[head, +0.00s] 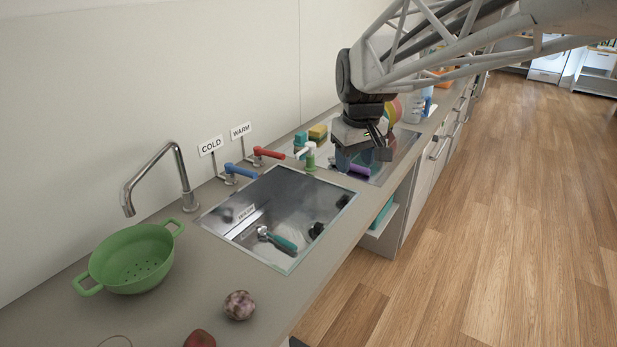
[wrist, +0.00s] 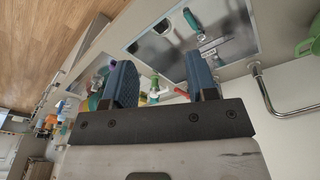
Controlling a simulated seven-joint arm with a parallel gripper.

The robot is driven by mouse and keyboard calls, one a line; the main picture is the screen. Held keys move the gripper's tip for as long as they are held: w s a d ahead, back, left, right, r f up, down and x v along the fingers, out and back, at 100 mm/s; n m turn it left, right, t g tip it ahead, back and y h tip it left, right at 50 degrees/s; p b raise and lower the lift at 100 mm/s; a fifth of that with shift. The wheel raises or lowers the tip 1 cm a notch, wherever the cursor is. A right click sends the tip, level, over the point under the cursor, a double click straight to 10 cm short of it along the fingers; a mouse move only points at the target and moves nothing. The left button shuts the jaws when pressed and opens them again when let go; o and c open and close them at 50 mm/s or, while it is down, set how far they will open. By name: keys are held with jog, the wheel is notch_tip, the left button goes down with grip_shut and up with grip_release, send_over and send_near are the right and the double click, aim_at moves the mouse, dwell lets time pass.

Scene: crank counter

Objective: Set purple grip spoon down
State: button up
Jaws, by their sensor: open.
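A purple piece (head: 358,170), which looks like the spoon's grip, lies low over a shiny inset surface (head: 380,175) just below my gripper. The rest of the spoon is hidden or too small to tell. A small purple patch (wrist: 103,70) shows by the left finger in the wrist view, partly covered. My gripper (head: 376,148) hangs above the counter beyond the sink. In the wrist view its two blue fingers (wrist: 161,82) are wide apart, with nothing clasped between them.
The sink (head: 240,242) holds a teal-handled tool (head: 284,243) and dark pieces. Blue (head: 240,171) and red (head: 268,153) levers, a faucet (head: 178,150) and a white-and-green fixture (head: 309,155) stand around it. A green colander (head: 130,262) and a purple-white bulb (head: 239,305) sit nearer.

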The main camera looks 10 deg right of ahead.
jog(key=s+a+f+m, duration=0.1)
jog(key=s+f, duration=0.2)
jog(key=s, duration=0.8)
jog(key=s+a+f+m, duration=0.2)
jog(key=s+f, duration=0.1)
jog(key=s, duration=0.8)
jog(key=shift+s+a+f+t, duration=0.25)
jog(key=shift+t, duration=0.15)
